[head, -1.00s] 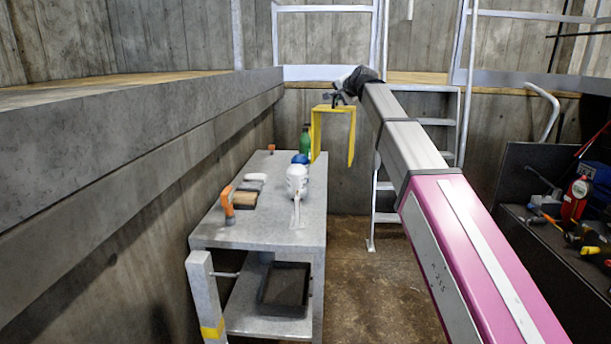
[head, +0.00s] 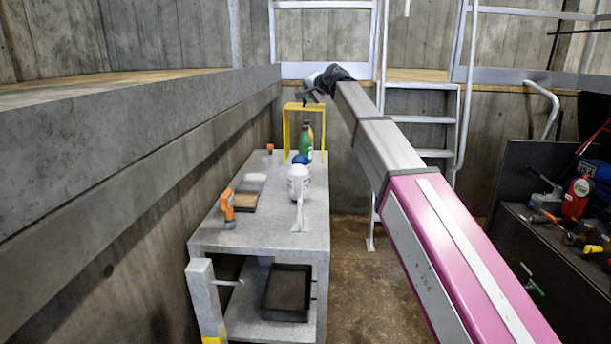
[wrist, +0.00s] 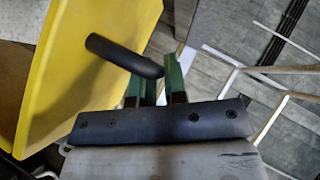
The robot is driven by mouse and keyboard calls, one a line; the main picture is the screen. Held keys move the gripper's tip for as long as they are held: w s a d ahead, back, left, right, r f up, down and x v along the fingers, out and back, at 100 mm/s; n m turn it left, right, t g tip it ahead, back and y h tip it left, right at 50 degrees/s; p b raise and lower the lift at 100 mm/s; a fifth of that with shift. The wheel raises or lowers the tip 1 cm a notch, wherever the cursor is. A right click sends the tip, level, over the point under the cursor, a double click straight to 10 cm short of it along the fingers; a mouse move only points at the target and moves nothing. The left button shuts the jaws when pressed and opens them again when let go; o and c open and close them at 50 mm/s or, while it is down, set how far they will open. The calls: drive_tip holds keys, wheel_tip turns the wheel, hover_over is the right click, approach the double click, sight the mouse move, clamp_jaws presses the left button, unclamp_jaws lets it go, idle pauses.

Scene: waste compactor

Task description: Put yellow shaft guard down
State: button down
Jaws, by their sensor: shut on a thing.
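The yellow shaft guard (head: 303,107) is a thin U-shaped cover, open side down, at the far end of the grey metal table (head: 270,226). In the head view its legs hang around the green bottle, and I cannot tell whether they touch the tabletop. My gripper (head: 312,97) is above the guard, partly hidden by its own wrist. In the wrist view my gripper (wrist: 157,88) is shut on the guard's black handle (wrist: 118,53), and the guard's yellow panel (wrist: 75,80) fills the upper left.
A concrete ledge (head: 130,140) runs along the left. A ladder (head: 422,119) stands behind right.

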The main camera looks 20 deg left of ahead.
drive_tip(key=shift+w+a+f, duration=0.2)
drive_tip(key=shift+a+f, duration=0.3)
drive_tip(key=shift+a, duration=0.05)
drive_tip(key=w+a+f, duration=0.1)
drive_tip(key=w+f, duration=1)
drive_tip(key=shift+w, duration=0.25)
drive_tip(key=shift+a, duration=0.1)
drive_tip(key=c, duration=1.2)
unclamp_jaws()
drive_tip(key=shift+f, duration=0.2)
drive_tip(key=shift+o, duration=0.2)
drive_tip(key=shift+r, duration=0.1)
drive_tip(key=v, duration=1.2)
